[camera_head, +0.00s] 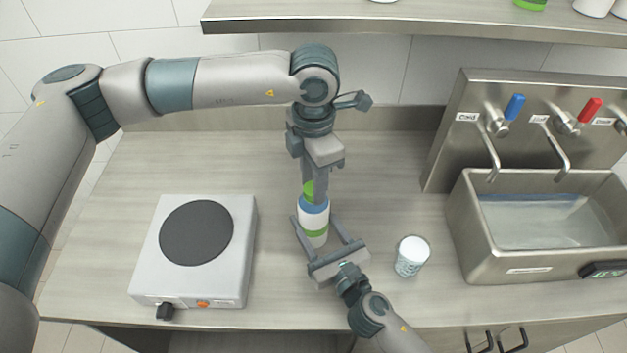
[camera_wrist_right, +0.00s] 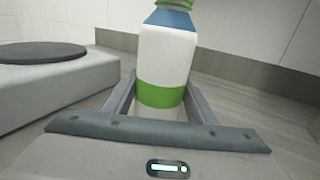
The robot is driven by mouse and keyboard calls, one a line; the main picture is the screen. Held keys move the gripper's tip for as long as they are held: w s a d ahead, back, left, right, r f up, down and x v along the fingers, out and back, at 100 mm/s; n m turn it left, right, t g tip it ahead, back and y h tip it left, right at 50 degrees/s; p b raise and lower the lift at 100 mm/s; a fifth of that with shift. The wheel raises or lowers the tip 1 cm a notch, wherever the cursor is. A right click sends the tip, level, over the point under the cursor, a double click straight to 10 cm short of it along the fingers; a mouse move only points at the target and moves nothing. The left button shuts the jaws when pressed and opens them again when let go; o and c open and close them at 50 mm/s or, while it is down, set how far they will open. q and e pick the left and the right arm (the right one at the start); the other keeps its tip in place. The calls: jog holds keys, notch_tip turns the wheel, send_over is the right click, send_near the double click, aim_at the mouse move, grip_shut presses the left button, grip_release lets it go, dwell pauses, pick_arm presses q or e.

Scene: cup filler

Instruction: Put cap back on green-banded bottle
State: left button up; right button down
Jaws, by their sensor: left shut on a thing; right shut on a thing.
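The green-banded bottle (camera_head: 313,220) is white with a blue shoulder and a green band low down. It stands upright on the counter, and it also shows in the right wrist view (camera_wrist_right: 166,55). My right gripper (camera_head: 317,222) is shut around its lower body from the front. My left gripper (camera_head: 308,180) points straight down above the bottle and is shut on the green cap (camera_head: 308,192). The cap (camera_wrist_right: 175,4) is at the bottle's top, in line with it; the frames do not show whether it is screwed down. The neck is hidden.
A hot plate (camera_head: 242,245) with a dark disc stands left of the bottle. A patterned cup (camera_head: 411,256) stands close by on the right. A metal sink (camera_head: 475,250) with taps is further right. A shelf (camera_head: 420,22) runs along the back wall. The counter behind the bottle is clear.

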pick_arm(q)
jog(key=shift+m, duration=0.8)
jog(key=o, duration=1.3)
jog(key=shift+c, duration=0.2)
notch_tip(320, 180, up, 12)
pick_arm(e)
jog(key=c, duration=0.7)
grip_release()
jog(key=shift+o, duration=0.2)
